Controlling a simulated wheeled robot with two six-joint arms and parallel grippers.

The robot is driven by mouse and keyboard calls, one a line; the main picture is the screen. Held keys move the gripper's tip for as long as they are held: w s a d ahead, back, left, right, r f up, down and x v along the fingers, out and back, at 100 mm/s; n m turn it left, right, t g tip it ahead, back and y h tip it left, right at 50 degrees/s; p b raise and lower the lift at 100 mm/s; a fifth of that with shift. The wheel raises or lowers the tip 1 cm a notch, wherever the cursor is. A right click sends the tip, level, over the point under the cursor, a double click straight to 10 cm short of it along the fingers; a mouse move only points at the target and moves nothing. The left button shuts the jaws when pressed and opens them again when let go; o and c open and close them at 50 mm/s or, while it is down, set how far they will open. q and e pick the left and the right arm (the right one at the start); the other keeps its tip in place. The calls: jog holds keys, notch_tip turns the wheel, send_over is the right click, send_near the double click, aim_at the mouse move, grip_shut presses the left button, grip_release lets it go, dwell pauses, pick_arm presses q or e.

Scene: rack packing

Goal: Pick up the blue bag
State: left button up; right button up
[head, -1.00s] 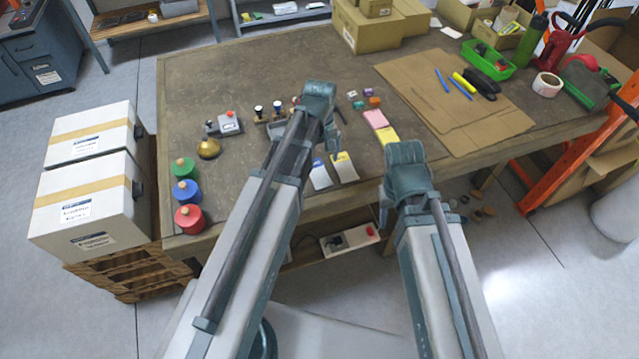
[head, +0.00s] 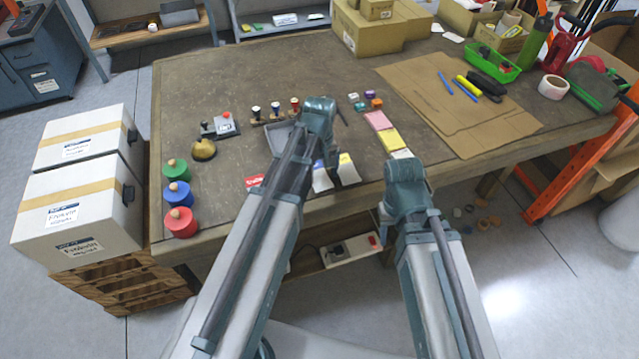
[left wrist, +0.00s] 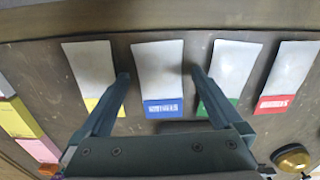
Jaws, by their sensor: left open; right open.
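The blue bag (left wrist: 159,77) is a flat white pouch with a blue label band, lying on the table near its front edge. Its blue end shows beside my left arm in the head view (head: 319,165). In the left wrist view my left gripper (left wrist: 158,72) is open, its fingers on either side of the blue bag, with nothing between them held. I cannot tell its exact height above the bag.
A yellow-banded bag (left wrist: 92,72) and a green-banded bag (left wrist: 234,69) lie close on either side, with a red-banded bag (left wrist: 289,74) beyond. A grey tray (head: 278,139) and stamps (head: 275,110) lie behind. Red, blue and green round containers (head: 180,222) stand at the left corner.

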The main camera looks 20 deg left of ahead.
pick_arm(q)
jog(key=shift+r, duration=0.1)
jog(key=shift+c, duration=0.3)
jog(key=c, duration=1.4)
jog(key=shift+o, duration=0.2)
jog(key=shift+r, duration=0.2)
